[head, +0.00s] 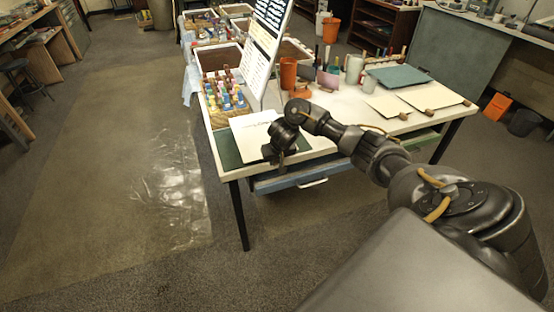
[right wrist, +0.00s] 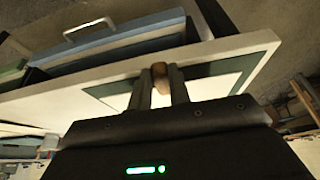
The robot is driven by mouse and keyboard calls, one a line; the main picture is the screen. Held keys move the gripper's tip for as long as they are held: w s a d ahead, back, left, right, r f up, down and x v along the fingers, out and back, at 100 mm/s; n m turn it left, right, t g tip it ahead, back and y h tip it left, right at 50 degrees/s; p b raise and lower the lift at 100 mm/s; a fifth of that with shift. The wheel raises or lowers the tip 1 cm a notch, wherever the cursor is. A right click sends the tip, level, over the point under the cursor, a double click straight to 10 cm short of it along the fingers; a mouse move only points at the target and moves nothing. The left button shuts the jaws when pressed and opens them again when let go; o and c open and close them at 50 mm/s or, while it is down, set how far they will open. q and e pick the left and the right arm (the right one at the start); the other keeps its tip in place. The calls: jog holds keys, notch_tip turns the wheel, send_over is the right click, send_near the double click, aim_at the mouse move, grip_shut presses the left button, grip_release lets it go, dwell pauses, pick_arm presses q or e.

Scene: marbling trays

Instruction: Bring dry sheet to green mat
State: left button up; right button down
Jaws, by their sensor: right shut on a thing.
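The green mat (head: 226,150) lies at the table's near left corner. A white sheet (head: 252,121) is over it, covering much of it; I cannot tell whether it fully touches the mat. My right gripper (head: 272,155) is at the sheet's near edge, above the table's front edge. In the right wrist view my right gripper (right wrist: 163,84) is shut on a brown wooden clip (right wrist: 160,69) at the edge of the sheet (right wrist: 213,86), with the mat (right wrist: 225,68) showing around it. My left gripper is not in view.
The white table (head: 335,118) carries a rack of coloured bottles (head: 224,92), an upright printed board (head: 264,45) and an orange cup (head: 288,72). Cream sheets (head: 390,106) with wooden clips and a blue-green sheet (head: 398,76) lie at the right. A blue drawer (head: 290,180) sits below the front edge.

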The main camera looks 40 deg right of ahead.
jog(key=shift+d, duration=0.3)
jog(key=shift+r, duration=0.1)
jog(key=shift+s+a+r+p, duration=0.15)
jog(key=shift+s+p, duration=0.15)
jog(key=shift+p, duration=0.65)
jog(key=shift+f+b, duration=0.3)
jog(key=shift+f, duration=0.3)
jog(key=shift+f+b, duration=0.4)
jog(key=shift+f, duration=1.55)
